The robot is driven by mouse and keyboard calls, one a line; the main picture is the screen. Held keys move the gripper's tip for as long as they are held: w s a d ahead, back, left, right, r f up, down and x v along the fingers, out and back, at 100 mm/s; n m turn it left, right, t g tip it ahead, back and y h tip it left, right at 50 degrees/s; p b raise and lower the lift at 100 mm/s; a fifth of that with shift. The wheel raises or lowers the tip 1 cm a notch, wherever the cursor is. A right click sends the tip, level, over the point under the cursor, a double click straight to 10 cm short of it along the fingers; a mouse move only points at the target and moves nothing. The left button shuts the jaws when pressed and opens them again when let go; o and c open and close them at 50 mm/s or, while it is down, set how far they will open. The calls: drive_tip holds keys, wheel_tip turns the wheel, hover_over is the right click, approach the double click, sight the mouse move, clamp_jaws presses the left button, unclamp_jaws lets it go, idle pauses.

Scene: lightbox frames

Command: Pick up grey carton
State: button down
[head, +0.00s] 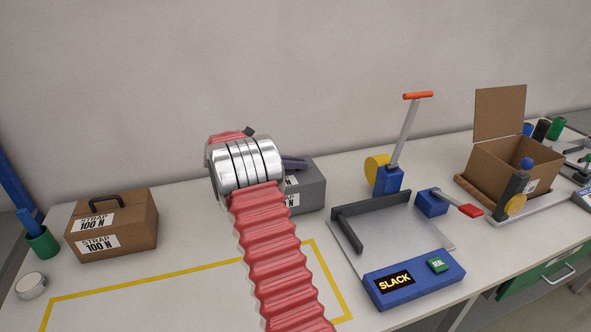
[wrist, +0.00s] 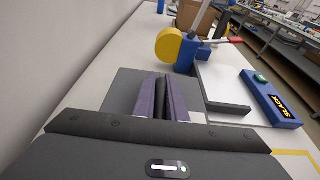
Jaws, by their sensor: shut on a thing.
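The grey carton (head: 311,192) is at the back of the bench, left of the blue-edged platform, partly hidden behind my arm. A white label shows on its front. Its grey top also shows in the wrist view (wrist: 124,88). My gripper (head: 296,163) is over the carton's top. In the wrist view, its purple fingers (wrist: 160,98) are shut on the carton's dark handle (wrist: 161,92), which runs between them. The carton looks upright. I cannot tell whether its base touches the bench.
A brown carton (head: 130,228) with a handle stands at the left, near a green cup (head: 42,243). The platform with the SLACK display (head: 412,281) and a blue lever tool (head: 388,180) are to the right. An open cardboard box (head: 503,172) stands farther right. Yellow tape (head: 150,281) marks a clear bench area.

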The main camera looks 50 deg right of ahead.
wheel_tip(320, 180, up, 17)
idle(0.4)
idle(0.7)
